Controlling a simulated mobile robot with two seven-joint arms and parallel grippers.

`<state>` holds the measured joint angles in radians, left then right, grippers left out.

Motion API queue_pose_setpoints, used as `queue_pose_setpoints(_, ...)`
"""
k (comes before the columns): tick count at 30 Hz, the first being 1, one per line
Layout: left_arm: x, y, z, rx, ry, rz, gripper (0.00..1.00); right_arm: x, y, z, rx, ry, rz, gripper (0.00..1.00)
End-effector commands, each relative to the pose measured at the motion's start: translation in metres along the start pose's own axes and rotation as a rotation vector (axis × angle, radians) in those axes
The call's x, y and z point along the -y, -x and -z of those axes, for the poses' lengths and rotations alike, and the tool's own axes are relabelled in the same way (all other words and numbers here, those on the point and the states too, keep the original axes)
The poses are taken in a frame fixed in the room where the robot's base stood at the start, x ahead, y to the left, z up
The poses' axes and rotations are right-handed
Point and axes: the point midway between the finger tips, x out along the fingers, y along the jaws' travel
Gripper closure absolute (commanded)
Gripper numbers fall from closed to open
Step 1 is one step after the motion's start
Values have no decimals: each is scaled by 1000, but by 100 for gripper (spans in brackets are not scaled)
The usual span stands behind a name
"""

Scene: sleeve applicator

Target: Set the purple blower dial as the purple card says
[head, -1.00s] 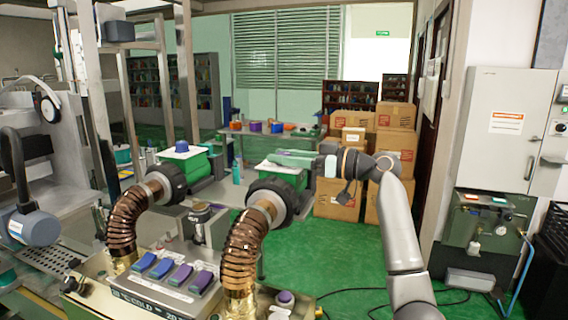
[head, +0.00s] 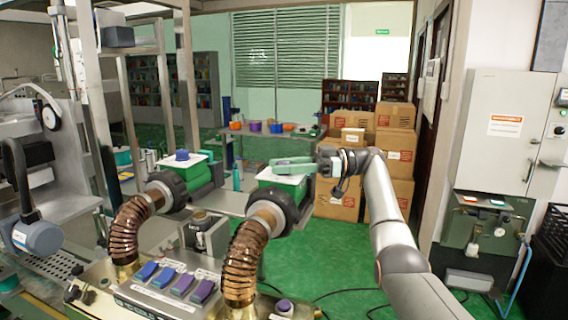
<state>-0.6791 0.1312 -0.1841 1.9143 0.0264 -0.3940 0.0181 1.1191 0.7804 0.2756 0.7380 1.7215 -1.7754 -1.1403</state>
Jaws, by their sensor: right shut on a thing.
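Two blower heads with black rings stand at the ends of ribbed copper hoses. The left one carries a blue dial (head: 182,155) on its white-topped green body. My right gripper (head: 292,162) is at the top of the right blower's green body (head: 290,187), its green fingers lying over the white plate there. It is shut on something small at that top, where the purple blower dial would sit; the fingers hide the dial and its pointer. I cannot make out a purple card or its writing. My left gripper is out of view.
A front panel holds blue and purple switches (head: 183,285), with a purple knob (head: 284,306) to their right. Cardboard boxes (head: 390,160) are stacked behind my right arm. A dark green machine (head: 483,235) stands at the right. Green floor between is mostly open, with cables.

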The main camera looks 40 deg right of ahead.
Motion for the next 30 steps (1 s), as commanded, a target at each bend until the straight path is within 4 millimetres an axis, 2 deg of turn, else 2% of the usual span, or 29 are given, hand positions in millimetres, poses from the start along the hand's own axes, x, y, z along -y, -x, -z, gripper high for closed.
queue_pose_setpoints(21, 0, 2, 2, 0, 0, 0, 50, 0, -1, -3, 7, -3, 41, 100)
queue_pose_setpoints(22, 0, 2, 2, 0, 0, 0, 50, 0, -1, -3, 7, -4, 41, 56)
queue_pose_setpoints(30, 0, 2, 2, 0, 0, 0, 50, 0, 0, -2, 4, -2, 39, 29)
